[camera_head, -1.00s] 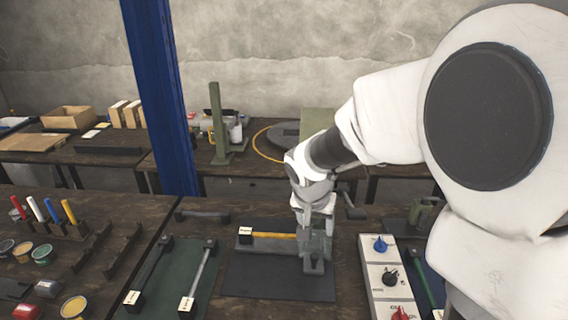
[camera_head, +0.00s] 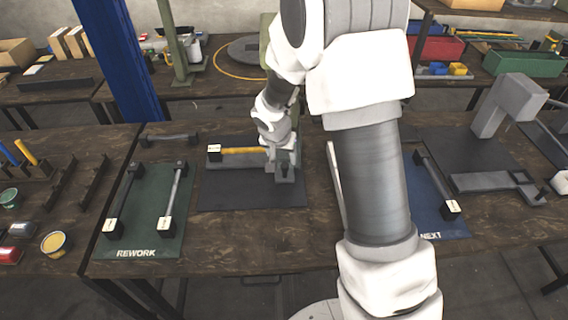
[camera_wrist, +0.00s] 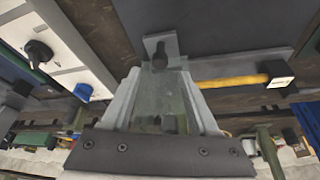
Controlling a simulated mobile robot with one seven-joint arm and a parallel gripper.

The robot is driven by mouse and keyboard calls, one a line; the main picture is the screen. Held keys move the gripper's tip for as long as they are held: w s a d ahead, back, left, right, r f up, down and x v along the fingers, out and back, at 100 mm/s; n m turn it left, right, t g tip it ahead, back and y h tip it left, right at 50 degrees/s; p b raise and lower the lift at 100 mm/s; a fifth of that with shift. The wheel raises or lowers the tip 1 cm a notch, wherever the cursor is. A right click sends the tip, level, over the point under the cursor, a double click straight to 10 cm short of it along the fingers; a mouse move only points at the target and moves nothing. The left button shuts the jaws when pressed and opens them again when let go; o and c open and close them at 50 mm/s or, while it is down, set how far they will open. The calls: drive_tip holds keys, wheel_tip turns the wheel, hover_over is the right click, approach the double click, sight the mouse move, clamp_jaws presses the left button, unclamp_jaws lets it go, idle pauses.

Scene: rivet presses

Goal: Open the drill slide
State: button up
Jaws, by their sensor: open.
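On a dark mat (camera_head: 250,195) a grey bench fixture carries a yellow bar (camera_head: 240,151) with a white label block at its left end; I take this to be the drill slide. A grey block with a dark round knob or hole (camera_wrist: 160,55) stands at its right end. My gripper (camera_head: 283,158) is down at this block, open. In the wrist view its two light fingers (camera_wrist: 165,95) flank greenish-grey metal beyond the dark screwed bar. I cannot tell whether they touch the block. The yellow bar also shows there, at right (camera_wrist: 232,81).
A green REWORK mat (camera_head: 145,235) with two grey bars lies left. A blue NEXT mat (camera_head: 440,210) and a grey press (camera_head: 510,105) are right. A switch panel (camera_wrist: 65,60) shows in the wrist view. A blue post (camera_head: 110,60) rises behind left. My arm hides the bench's middle right.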

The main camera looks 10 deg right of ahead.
sight(284, 165)
drive_tip(key=shift+x, duration=2.45)
clamp_jaws()
